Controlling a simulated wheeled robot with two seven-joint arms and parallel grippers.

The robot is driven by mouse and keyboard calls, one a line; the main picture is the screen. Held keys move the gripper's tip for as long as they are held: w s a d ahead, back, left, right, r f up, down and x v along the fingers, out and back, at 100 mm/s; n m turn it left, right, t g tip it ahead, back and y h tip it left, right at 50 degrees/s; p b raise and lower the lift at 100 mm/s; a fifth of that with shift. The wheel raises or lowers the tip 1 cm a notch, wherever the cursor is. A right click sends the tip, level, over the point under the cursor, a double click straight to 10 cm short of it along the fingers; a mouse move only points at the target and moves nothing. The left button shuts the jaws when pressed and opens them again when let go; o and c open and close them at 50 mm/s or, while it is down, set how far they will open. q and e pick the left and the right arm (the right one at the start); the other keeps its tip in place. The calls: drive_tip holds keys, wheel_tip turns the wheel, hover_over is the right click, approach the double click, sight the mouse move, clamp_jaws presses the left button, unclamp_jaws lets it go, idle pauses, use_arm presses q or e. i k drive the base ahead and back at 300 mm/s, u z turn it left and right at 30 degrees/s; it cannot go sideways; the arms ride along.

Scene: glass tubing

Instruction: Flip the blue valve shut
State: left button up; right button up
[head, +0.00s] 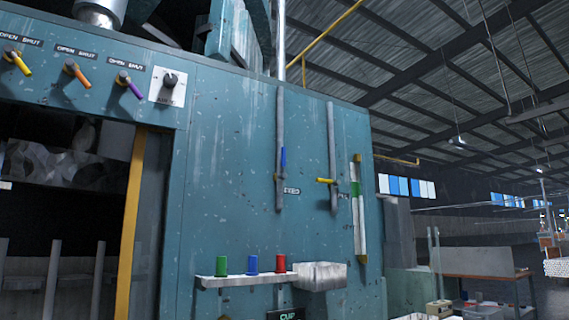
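The blue valve handle (283,160) sits on a grey vertical pipe (280,120) on the teal machine wall. The handle points up, in line with the pipe. A small label (291,190) is beside the lower part of this pipe; its text is hard to read. Neither of my grippers is in view, and nothing touches the blue handle.
A second pipe (332,135) to the right carries a yellow handle (325,181) lying across it. Green, blue and red cups (252,264) stand on a shelf (240,280) below, beside a pale box (320,275). Yellow, orange and purple levers (130,88) are upper left.

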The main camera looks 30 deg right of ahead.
sight(283, 175)
drive_tip(key=k, duration=0.5)
drive_tip(key=z, duration=1.05)
drive_tip(key=i, duration=0.65)
drive_tip(key=u, duration=0.9)
